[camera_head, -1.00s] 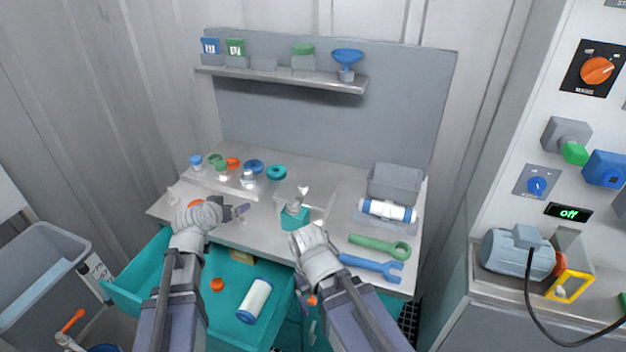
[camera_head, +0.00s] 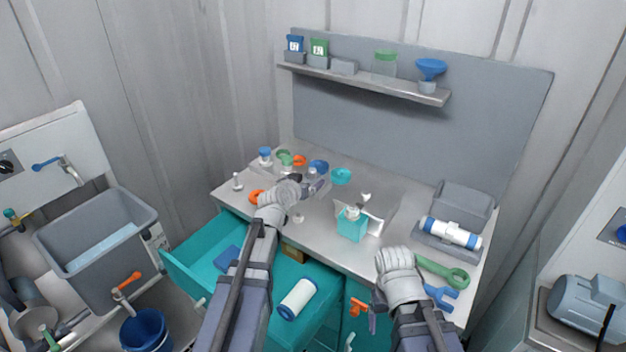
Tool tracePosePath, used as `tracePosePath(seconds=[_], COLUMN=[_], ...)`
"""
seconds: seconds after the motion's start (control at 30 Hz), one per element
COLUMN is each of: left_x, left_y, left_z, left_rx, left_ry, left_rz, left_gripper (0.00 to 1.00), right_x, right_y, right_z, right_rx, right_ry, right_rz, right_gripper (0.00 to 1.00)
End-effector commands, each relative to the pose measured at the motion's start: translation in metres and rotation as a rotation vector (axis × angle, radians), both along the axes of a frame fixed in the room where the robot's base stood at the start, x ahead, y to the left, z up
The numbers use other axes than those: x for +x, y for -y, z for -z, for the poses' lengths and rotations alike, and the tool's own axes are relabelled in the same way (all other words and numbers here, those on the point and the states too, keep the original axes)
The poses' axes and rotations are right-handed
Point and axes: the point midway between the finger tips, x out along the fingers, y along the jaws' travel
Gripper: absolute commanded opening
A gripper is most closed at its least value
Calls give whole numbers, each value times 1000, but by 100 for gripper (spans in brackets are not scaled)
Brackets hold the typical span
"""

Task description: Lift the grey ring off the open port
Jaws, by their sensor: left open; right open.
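I cannot pick out the grey ring or the open port for certain. A teal block (camera_head: 352,226) with a pale grey-white top part (camera_head: 353,211) stands mid-bench. A small pale round piece (camera_head: 298,218) lies on the bench left of it. My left gripper (camera_head: 316,187) is open over the bench, left of and behind the teal block, close to the small fittings. My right gripper (camera_head: 372,319) is open, low in front of the bench's front edge, and partly hidden by its own wrist. I see nothing held in either.
Blue (camera_head: 318,166) and teal (camera_head: 341,176) rings lie at the back of the bench. A white cylinder with blue bands (camera_head: 451,233) rests in a cradle at right, behind a green wrench (camera_head: 442,272). The open teal drawer (camera_head: 190,262) juts out in front. A shelf (camera_head: 362,83) hangs above.

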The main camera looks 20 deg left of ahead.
Motion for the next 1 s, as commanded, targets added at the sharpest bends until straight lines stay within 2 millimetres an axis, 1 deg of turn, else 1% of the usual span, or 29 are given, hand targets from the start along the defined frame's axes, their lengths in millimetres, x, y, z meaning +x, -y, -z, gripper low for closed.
tracePosePath(seconds=[0.03,0.17,0.3,0.57,1.0], left_x=[7,23,40,41,41], left_y=[0,-1,0,1,1], left_z=[6,18,23,22,22], left_rx=[0,1,1,0,0], left_ry=[0,0,0,0,0], left_rz=[0,0,1,0,0], left_gripper=[100,100,100,100,50], right_x=[0,0,0,0,0], right_y=[0,0,0,0,0], right_z=[6,18,23,22,22], right_rx=[0,0,0,0,0], right_ry=[0,0,0,0,0], right_rz=[0,0,0,0,0], right_gripper=[79,79,79,79,79])
